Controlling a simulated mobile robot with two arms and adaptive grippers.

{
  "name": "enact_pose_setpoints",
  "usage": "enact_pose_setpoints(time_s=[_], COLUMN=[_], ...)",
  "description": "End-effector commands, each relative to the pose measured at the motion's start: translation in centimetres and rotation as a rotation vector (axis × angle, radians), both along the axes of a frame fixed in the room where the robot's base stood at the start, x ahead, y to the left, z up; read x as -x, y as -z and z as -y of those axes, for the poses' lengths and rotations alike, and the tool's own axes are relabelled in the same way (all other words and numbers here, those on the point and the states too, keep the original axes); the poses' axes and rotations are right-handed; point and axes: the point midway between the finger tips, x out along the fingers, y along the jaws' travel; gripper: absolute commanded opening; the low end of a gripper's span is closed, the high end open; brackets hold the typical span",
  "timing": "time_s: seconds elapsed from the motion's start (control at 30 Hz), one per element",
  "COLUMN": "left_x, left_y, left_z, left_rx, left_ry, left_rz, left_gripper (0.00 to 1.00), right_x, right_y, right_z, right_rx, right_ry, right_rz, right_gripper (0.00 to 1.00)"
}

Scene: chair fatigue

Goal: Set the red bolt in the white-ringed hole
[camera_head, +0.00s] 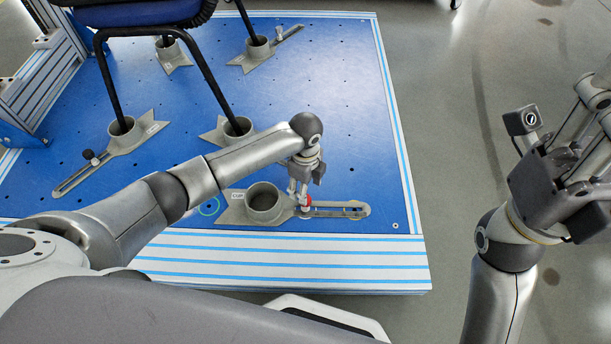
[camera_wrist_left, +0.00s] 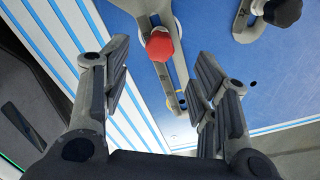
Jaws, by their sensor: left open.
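The red bolt (camera_head: 307,202) is at the slotted arm of a grey cup clamp (camera_head: 237,209) near the front of the blue platform. In the left wrist view the red hexagonal head of the bolt (camera_wrist_left: 160,45) shows over the slotted arm (camera_wrist_left: 175,75). A pale ring edge shows partly beside it, and the hole there is hidden. My left gripper (camera_head: 301,190) points down at the bolt. In the left wrist view my left gripper (camera_wrist_left: 160,78) is open, with the bolt beyond its fingertips and not gripped. My right gripper (camera_head: 578,120) is raised at the right, away from the platform.
A chair with black legs (camera_head: 109,80) stands in several other grey cup clamps. A black-knobbed bolt (camera_head: 91,157) sits on the left clamp's slotted arm. A cyan ring (camera_head: 209,206) marks the blue plate (camera_head: 345,110). The plate's right side is mostly clear.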

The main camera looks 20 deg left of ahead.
Motion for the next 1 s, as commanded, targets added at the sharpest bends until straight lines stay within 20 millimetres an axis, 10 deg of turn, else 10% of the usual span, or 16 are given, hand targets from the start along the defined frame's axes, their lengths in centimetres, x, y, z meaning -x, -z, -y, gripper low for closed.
enact_pose_setpoints(time_s=[0.3, 1.0], left_x=[0.0, -0.1], left_y=[-4.3, -4.6], left_z=[0.0, 0.5], left_rx=[-0.001, 0.015], left_ry=[0.0, -0.004], left_rz=[0.001, 0.014], left_gripper=[0.55, 0.55], right_x=[0.0, 0.0], right_y=[0.0, 0.0], right_z=[0.0, 0.0], right_rx=[0.001, 0.001], right_ry=[0.0, 0.0], right_rz=[0.0, -0.002], right_gripper=[0.4, 0.4])
